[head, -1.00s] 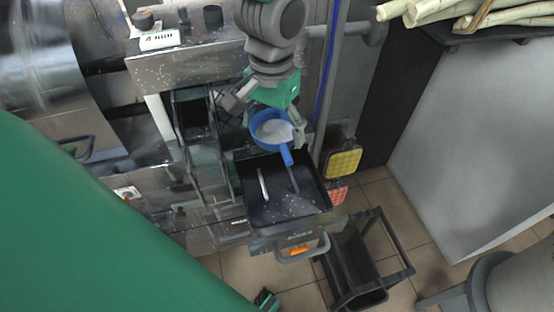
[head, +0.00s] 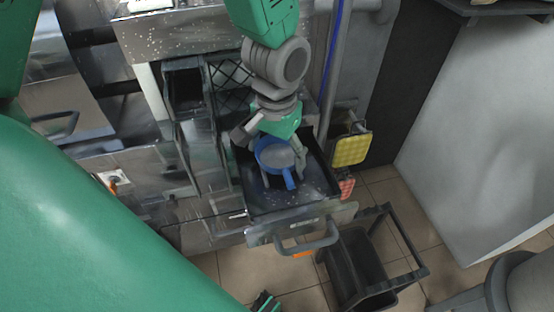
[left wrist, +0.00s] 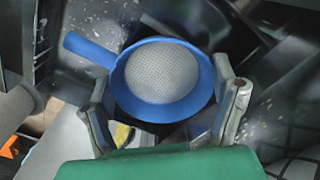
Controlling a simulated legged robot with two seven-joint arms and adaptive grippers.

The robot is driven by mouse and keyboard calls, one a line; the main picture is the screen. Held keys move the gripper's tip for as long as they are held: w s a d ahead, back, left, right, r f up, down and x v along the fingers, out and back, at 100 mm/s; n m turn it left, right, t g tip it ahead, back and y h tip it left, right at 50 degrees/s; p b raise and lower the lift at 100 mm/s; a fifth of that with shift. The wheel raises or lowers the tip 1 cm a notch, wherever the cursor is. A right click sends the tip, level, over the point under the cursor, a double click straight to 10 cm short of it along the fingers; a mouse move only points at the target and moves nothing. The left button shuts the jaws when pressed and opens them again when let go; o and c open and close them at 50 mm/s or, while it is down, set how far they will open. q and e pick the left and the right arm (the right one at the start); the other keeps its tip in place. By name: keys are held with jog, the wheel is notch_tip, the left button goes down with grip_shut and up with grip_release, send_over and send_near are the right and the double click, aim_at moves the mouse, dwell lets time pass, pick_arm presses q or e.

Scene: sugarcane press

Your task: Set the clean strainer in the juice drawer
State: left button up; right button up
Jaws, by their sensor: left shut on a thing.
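The blue strainer (head: 272,153), with a pale mesh bowl and a short blue handle, is over the back half of the open drawer. It also shows in the left wrist view (left wrist: 162,75), its mesh looking clean. My left gripper (head: 272,147) is shut on the strainer, one finger on each side of the rim in the left wrist view (left wrist: 168,112). The black juice drawer (head: 315,203) is pulled out, with a metal front and a grey handle. I cannot tell whether the strainer touches the drawer floor.
A yellow pad (head: 351,150) and a red pad (head: 346,188) hang right of the drawer. A black bin (head: 365,262) stands on the tiled floor below them. A metal post (head: 331,75) rises behind. Clear panels (head: 200,135) stand left of the drawer.

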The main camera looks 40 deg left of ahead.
aim_at(278, 160)
pick_arm(q)
notch_tip(278, 160, down, 2)
jog(key=shift+d+f, duration=0.1)
jog(key=shift+d, duration=0.05)
jog(key=o, duration=0.9)
jog(key=shift+c, duration=0.2)
notch_tip(278, 160, up, 12)
jog(key=p, duration=0.4)
jog(key=shift+r, duration=0.2)
